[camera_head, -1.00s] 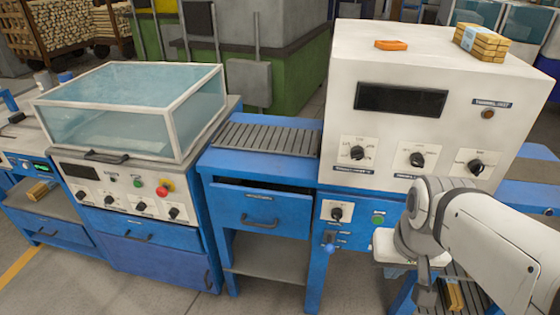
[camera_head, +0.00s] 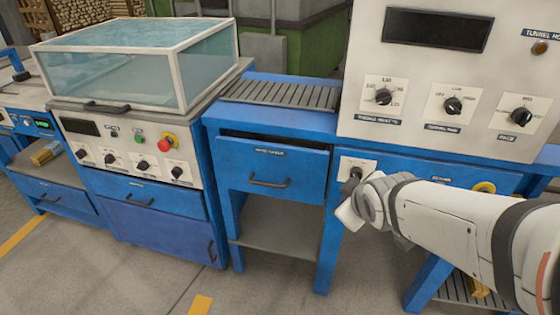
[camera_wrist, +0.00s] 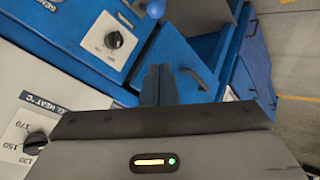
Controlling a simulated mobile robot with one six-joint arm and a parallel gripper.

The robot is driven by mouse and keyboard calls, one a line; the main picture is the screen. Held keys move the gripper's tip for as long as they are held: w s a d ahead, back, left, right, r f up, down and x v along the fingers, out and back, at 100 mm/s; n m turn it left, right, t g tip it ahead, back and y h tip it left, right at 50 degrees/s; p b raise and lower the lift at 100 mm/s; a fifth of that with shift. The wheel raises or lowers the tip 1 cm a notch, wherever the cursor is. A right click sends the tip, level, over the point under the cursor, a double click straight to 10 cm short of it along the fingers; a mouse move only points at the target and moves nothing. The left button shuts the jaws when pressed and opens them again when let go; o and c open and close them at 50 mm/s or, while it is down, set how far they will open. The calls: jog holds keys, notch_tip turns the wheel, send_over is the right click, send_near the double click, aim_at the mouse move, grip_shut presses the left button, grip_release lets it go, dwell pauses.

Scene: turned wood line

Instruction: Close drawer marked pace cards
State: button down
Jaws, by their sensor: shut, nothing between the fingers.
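A blue drawer (camera_head: 300,170) under the slatted roller bed stands partly pulled out, with a dark gap above its front. It has a dark bar handle (camera_head: 270,183) and a small label that I cannot read clearly, so I cannot confirm it says pace cards. In the wrist view a blue front with a dark handle (camera_wrist: 195,78) lies just beyond my fingers. My gripper (camera_wrist: 158,84) is shut and empty, pointing toward it. In the head view my white wrist is right of the drawer, before the control panel; the fingertips are hidden there.
The glass-lidded machine (camera_head: 140,60) stands left, with another blue drawer (camera_head: 142,197) below its knobs. The white tunnel box (camera_head: 440,70) with dials is at right. The roller bed (camera_head: 285,94) lies above the drawer, and a grey shelf (camera_head: 275,240) below. Front floor is open.

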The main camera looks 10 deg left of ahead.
jog(key=w+a+f+n+t+y+b, duration=0.1)
jog(key=a+f+n+y+b, duration=0.1)
jog(key=a+f+n+y, duration=0.2)
jog(key=w+a+f+n+t+y+b, duration=0.1)
jog(key=a+f+n+y, duration=0.4)
jog(key=a+n, duration=0.5)
jog(key=a+t+b, duration=0.1)
jog(key=a+b, duration=0.1)
jog(key=a, duration=0.3)
jog(key=shift+w+a+f, duration=0.35)
jog(key=shift+a+f, duration=0.05)
jog(key=w+a+f, duration=0.1)
jog(key=w+a, duration=0.1)
jog(key=w, duration=0.2)
jog(key=w+a+f+p, duration=0.1)
jog(key=w+a, duration=0.1)
jog(key=w, duration=0.3)
jog(key=shift+w+a+f+t, duration=0.25)
jog(key=shift+a+t, duration=0.05)
jog(key=shift+a, duration=0.05)
